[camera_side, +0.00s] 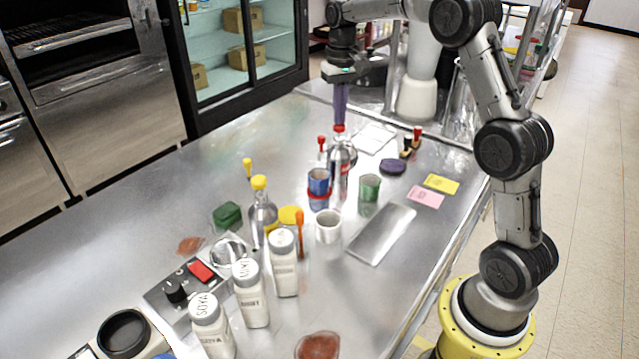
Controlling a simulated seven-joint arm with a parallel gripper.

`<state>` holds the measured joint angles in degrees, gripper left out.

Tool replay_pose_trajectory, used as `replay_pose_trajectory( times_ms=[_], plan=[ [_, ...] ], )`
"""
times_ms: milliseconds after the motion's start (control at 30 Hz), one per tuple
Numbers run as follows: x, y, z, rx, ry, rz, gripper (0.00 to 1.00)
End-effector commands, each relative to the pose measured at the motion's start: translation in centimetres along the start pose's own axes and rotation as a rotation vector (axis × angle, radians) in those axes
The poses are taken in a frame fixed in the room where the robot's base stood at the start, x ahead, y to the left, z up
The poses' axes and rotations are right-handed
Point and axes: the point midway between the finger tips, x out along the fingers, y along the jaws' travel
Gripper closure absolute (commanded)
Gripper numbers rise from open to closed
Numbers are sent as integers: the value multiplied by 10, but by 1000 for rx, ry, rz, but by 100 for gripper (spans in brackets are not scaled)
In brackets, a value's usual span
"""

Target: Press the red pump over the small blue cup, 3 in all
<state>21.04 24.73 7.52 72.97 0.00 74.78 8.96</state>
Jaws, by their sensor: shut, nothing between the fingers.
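The red pump (339,129) sits on top of a shiny metal bottle (345,157) near the middle of the table. My gripper (340,121) points straight down with its purple fingers shut and empty, its tips right at the pump head. I cannot tell whether they touch it. The small blue cup (318,181) stands just left of and in front of the bottle, with a red band around its lower part. The cup's contents and the pump's spout cannot be made out.
A green cup (369,187) and a white cup (328,228) stand close by. A yellow-topped bottle (263,212), an orange stick (300,237) and white shakers (283,265) stand nearer the front. A metal plate (381,234) lies at right. The far left tabletop is clear.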

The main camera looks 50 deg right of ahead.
Motion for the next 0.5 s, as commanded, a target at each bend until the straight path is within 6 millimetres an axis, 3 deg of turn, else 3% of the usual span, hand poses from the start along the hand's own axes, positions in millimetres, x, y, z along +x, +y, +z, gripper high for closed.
replay_pose_trajectory(
  times_ms=[500],
  plan=[
    [18, 0, 0, 0, -2, 0, 100]
  ],
)
